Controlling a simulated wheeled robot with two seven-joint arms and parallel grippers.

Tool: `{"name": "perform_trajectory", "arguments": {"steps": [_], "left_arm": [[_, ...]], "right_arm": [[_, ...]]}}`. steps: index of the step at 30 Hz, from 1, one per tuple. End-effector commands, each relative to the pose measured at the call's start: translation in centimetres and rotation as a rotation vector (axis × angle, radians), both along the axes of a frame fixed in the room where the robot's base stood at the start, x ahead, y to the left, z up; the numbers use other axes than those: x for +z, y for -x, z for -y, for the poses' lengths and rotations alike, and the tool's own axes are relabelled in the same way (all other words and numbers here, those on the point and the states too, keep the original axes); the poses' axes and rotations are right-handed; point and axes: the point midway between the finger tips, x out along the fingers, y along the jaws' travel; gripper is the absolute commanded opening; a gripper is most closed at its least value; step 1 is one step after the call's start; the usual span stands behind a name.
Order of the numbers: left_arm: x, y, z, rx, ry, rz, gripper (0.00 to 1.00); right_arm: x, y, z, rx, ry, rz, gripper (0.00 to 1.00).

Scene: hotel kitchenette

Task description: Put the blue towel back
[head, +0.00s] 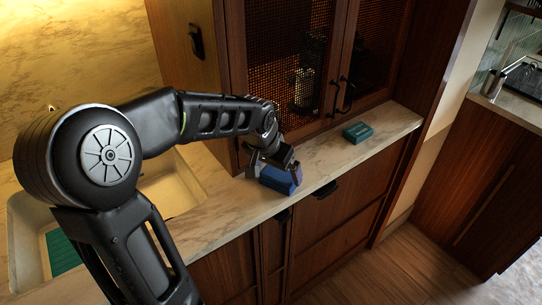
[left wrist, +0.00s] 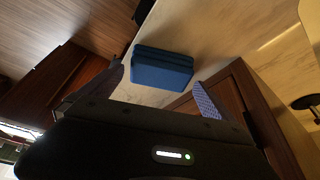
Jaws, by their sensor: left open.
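The blue towel (head: 279,180) is a folded block lying on the marble counter near its front edge. In the left wrist view the towel (left wrist: 162,70) lies just ahead of my fingers, roughly between their lines. My left gripper (head: 274,168) is open and empty, close over the towel in the head view. Its two fingers also show in the left wrist view (left wrist: 155,95), spread apart on either side. Part of the towel is hidden behind the gripper in the head view; I cannot tell whether a finger touches it. My right gripper is not in view.
A green folded towel (head: 357,132) lies on the counter (head: 330,165) further right. A sink (head: 188,190) with a green item (head: 62,252) in it is at the left. A mesh-fronted cabinet (head: 290,60) stands behind the counter. The counter between the two towels is clear.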

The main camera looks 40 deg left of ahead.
Motion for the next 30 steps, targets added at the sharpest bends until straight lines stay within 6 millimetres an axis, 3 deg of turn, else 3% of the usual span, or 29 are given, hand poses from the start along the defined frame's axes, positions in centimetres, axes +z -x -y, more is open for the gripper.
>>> {"name": "perform_trajectory", "arguments": {"steps": [6,13,30], "left_arm": [[4.4,1.7,0.2,-0.001,-0.002,0.007,1.00],[7.8,3.1,0.3,-0.001,-0.002,0.003,1.00],[8.5,3.5,0.4,-0.002,-0.001,0.000,1.00]], "right_arm": [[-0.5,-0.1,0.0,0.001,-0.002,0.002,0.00],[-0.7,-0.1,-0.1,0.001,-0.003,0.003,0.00],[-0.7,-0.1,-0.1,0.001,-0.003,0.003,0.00]]}}
